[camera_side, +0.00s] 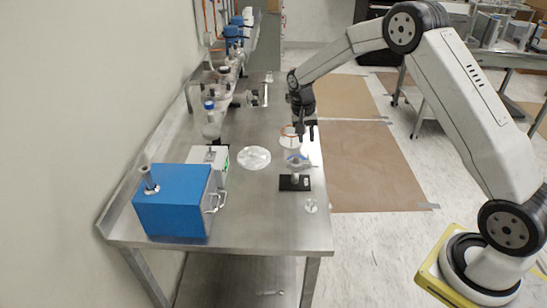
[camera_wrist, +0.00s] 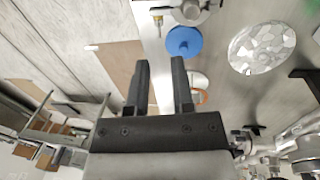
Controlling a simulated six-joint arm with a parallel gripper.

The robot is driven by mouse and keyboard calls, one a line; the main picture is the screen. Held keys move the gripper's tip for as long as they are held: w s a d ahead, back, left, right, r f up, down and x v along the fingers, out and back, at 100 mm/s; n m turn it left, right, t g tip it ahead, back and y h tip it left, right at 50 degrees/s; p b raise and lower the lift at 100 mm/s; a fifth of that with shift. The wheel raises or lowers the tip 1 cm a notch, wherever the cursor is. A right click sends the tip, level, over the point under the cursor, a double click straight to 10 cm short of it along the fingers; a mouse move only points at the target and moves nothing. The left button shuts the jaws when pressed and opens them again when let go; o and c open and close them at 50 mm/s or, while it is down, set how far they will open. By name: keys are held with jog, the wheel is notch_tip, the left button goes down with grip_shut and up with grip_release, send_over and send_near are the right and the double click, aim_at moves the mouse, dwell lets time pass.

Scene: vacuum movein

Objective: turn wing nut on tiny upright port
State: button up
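A small metal port (camera_side: 296,172) stands upright on a black base (camera_side: 286,184) near the right edge of the steel table. A clamp surrounds its upper part, with blue at the top. In the wrist view a blue disc (camera_wrist: 184,43) shows beside the metal clamp (camera_wrist: 191,11). A small brass-coloured piece (camera_wrist: 158,20) sticks out there and may be the wing nut; its shape is too small to tell. My gripper (camera_side: 306,136) points down above and slightly behind the port, apart from it. Its two dark fingers (camera_wrist: 160,65) are open and empty.
A foil-like round sheet (camera_side: 254,158) lies left of the port. An orange-edged ring (camera_side: 289,131) lies behind it. A blue box (camera_side: 172,203), a white box (camera_side: 205,157) and glassware (camera_side: 211,122) stand farther left. A small clear piece (camera_side: 311,206) lies near the front edge.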

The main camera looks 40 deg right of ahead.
jog(key=shift+r, duration=0.3)
